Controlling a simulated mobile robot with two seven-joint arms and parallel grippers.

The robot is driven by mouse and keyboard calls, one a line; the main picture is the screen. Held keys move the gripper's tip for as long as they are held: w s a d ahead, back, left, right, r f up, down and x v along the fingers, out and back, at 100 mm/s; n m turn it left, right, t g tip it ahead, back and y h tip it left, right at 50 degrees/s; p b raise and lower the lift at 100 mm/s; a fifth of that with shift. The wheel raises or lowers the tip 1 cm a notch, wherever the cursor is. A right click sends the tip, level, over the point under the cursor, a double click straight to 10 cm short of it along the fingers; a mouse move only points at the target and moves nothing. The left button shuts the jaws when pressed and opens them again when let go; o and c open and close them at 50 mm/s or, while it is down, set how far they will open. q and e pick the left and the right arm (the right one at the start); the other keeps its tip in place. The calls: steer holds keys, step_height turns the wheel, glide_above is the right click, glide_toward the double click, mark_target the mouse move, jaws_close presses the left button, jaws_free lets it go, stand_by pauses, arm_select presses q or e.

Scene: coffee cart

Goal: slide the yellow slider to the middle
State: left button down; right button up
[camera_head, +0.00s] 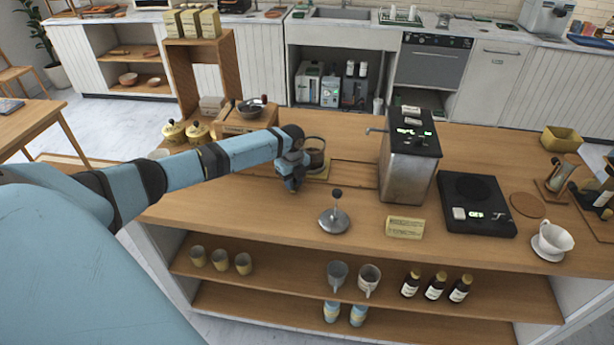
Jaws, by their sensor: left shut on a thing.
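The yellow slider (322,176) shows as a flat yellow piece on the wooden counter, in the middle of the head view. It lies at the left end of a long recessed strip (356,176) in the counter. A dark round glass vessel (316,146) stands on or just behind it; I cannot tell which. My left arm reaches in from the left, and my left gripper (292,186) points down at the slider's left edge. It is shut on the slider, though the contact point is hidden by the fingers. My right gripper does not show.
A metal machine (408,170) stands right of the strip. A black scale (474,205) and a white cup (552,240) are further right. Yellow-lidded pots (197,134) stand behind my arm.

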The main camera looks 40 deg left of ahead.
arm_select(q)
steer(key=shift+s+a, duration=0.4)
steer(key=shift+a, duration=0.25)
steer(key=c, duration=1)
jaws_free()
